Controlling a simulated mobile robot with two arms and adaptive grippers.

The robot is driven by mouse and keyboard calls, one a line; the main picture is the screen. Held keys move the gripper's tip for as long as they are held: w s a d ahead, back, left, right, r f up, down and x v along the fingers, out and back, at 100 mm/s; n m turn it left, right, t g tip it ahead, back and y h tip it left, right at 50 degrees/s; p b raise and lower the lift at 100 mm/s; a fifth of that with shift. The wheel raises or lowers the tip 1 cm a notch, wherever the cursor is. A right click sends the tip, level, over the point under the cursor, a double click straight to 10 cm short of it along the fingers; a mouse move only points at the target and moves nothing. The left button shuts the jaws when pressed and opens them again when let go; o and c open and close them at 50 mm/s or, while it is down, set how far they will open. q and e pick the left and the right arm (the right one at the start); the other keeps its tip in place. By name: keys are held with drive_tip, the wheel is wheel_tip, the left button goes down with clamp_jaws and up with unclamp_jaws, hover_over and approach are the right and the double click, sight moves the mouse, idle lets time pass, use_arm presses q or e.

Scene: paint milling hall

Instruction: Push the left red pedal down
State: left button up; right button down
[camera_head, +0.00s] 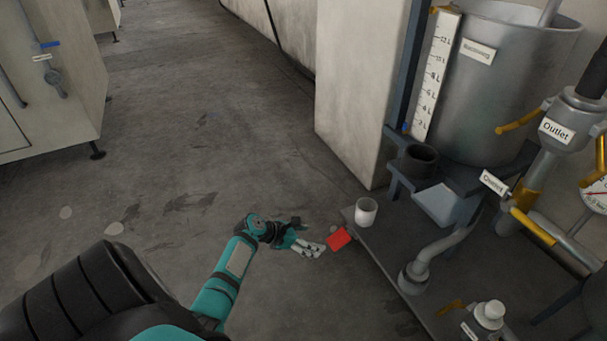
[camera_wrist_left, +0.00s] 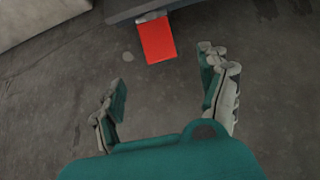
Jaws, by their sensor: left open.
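A red pedal (camera_head: 339,239) sticks out from the left edge of the dark platform, low near the floor. It also shows in the left wrist view (camera_wrist_left: 157,40) as a red rectangle at the top, beyond the fingers. My left gripper (camera_head: 318,250) is just left of the pedal in the head view. In the wrist view its fingers (camera_wrist_left: 166,85) are spread open with nothing between them. A small gap seems to lie between the fingertips and the pedal; contact is not visible. My right gripper is not in view.
A white cup (camera_head: 366,212) stands on the platform corner beside the pedal. A grey metal tank (camera_head: 490,90), an outlet valve (camera_head: 572,122) and pipes stand on the platform (camera_head: 400,300). A pale pillar (camera_head: 355,90) rises behind. The floor to the left is clear.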

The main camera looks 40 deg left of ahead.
use_arm(q)
drive_tip(key=shift+v, duration=1.2)
